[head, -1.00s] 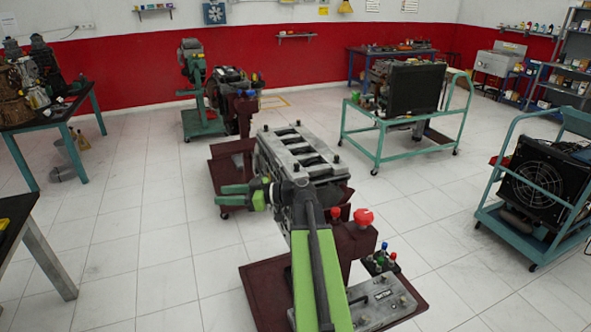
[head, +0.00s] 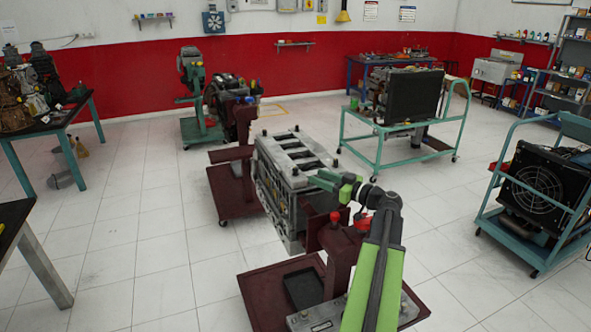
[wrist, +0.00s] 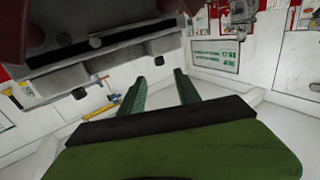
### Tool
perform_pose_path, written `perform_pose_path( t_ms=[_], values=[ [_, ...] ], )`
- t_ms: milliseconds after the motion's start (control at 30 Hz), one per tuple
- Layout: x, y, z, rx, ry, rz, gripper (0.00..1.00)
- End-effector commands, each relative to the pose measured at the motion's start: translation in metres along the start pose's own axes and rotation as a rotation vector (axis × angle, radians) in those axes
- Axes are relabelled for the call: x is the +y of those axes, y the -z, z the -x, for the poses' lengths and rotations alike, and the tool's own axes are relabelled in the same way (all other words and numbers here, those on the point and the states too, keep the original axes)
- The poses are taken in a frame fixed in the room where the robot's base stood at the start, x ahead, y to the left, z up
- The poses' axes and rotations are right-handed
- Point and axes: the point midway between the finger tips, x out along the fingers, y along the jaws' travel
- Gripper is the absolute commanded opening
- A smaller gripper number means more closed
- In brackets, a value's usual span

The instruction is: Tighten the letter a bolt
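The engine block (head: 281,186) sits on a dark red stand in the middle of the head view. Small dark bolts stand at the corners of its top, one at the far left corner (head: 264,133). No letters are readable, so I cannot tell which bolt is letter a. My green gripper (head: 318,180) is at the block's near right end, pointing left in the head view. In the wrist view its two fingers (wrist: 160,78) are apart with nothing between them. The grey and dark edge of what looks like the block (wrist: 120,55) is at upper left there, beside the fingers.
A red knob (head: 335,216) stands on the stand's near post, close to my arm. A teal cart with a radiator (head: 413,96) is behind right, and another with a fan (head: 541,185) is at far right. Open tiled floor (head: 140,220) lies to the left.

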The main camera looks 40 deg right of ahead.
Motion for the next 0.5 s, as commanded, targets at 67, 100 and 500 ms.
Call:
perform_pose_path(
  t_ms=[67,100,500],
  values=[
    [0.001,0.0,-0.022,0.0,0.004,0.0,0.39],
    [0.001,0.0,-0.032,0.0,0.003,0.0,0.39],
    [0.0,0.0,-0.102,0.0,0.001,0.0,0.39]
  ],
)
